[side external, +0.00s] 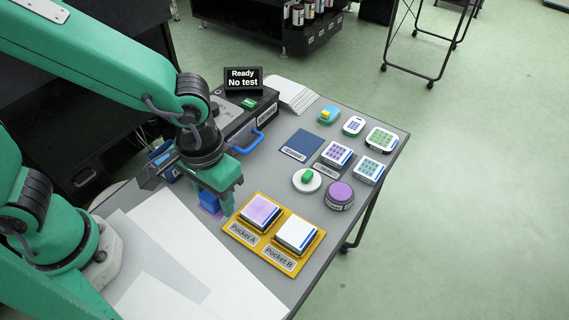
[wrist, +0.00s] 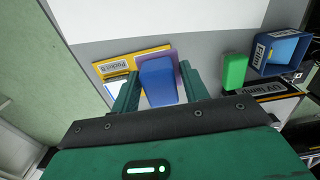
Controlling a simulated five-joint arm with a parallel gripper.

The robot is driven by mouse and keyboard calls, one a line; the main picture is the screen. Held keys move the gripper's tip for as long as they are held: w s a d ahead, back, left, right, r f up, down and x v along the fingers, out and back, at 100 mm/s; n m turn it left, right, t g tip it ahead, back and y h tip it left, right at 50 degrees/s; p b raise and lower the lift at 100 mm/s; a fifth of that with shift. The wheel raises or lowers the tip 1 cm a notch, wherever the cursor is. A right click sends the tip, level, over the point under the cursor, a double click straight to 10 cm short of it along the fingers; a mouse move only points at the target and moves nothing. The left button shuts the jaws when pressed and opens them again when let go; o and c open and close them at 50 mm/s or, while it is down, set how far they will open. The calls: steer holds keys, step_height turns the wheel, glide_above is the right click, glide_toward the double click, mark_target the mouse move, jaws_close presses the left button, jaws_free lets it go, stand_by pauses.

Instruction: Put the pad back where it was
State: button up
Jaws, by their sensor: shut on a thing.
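My gripper (side external: 218,200) is shut on a blue block (side external: 209,202), over the tabletop left of the yellow tray. A flat purple piece (side external: 214,216) shows at the block's lower side. In the wrist view the blue block (wrist: 159,82) is between the two green fingers (wrist: 158,92), with the purple piece (wrist: 183,65) behind it. Whether the two are one pad with a grip, I cannot tell. The yellow tray (side external: 231,228) has Pocket A with a purple-topped pad (side external: 262,211) and Pocket B with a white-topped pad (side external: 296,234). Both pockets are filled.
A bare dark blue mat (side external: 300,145) lies behind the tray. A white dish (side external: 307,188) with a green block, a purple round jar (side external: 340,196) and several dotted blocks stand to the right. A black device (side external: 265,115) with a blue handle stands behind. White sheets (side external: 157,260) cover the table's front left.

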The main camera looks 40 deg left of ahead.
steer(key=shift+s, duration=0.35)
steer(key=w+a+f, duration=0.2)
steer(key=w, duration=0.1)
steer(key=w+a+f, duration=0.2)
steer(key=w, duration=0.1)
steer(key=w+a+f, duration=0.3)
steer(key=shift+w, duration=0.2)
steer(key=shift+f, duration=0.15)
steer(key=shift+f, duration=1.9)
steer(key=shift+f, duration=0.15)
steer(key=o, duration=0.9)
steer(key=shift+r, duration=0.2)
